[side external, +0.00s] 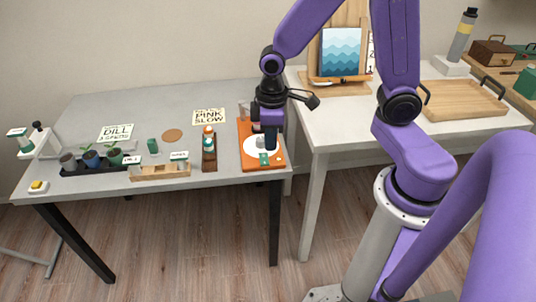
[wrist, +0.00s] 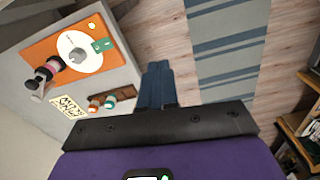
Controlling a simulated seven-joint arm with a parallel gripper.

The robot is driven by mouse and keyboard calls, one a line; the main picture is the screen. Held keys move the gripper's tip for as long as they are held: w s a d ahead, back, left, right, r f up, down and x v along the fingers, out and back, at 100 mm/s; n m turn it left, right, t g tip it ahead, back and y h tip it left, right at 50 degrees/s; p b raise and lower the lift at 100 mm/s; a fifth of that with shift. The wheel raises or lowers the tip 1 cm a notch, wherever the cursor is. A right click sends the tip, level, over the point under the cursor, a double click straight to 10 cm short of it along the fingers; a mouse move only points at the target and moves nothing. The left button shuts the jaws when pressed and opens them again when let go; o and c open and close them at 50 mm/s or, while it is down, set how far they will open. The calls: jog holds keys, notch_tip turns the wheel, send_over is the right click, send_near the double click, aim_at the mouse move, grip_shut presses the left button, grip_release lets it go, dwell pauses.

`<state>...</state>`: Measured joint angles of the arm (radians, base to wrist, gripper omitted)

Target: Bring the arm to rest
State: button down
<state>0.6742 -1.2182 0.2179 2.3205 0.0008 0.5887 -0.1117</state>
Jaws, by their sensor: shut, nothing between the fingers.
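My purple arm reaches in from the right in the side external view. My gripper (side external: 270,143) hangs over the orange board at the right end of the grey table (side external: 180,105). In the wrist view my gripper's blue-grey fingers (wrist: 157,64) are together, with nothing visible between them. The orange board (side external: 246,128) carries a white disc (side external: 253,143) and a green tag (side external: 264,158). It also shows at the upper left of the wrist view (wrist: 45,50), apart from the fingers. My gripper hides part of the board in the side view.
A black tray (side external: 72,172) with small pots, a wooden rack (side external: 145,175), a brown stand (side external: 209,163) and cards reading "DILL" (side external: 116,132) and "PINK SLOW" (side external: 209,116) occupy the grey table. A white table (side external: 345,117) to the right holds a wooden tray (side external: 460,108) and an easel.

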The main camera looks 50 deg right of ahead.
jog(key=s+r+n, duration=0.2)
jog(key=s+r, duration=0.2)
jog(key=s, duration=0.4)
jog(key=s+r+n, duration=0.3)
jog(key=s, duration=0.6)
jog(key=shift+r, duration=0.4)
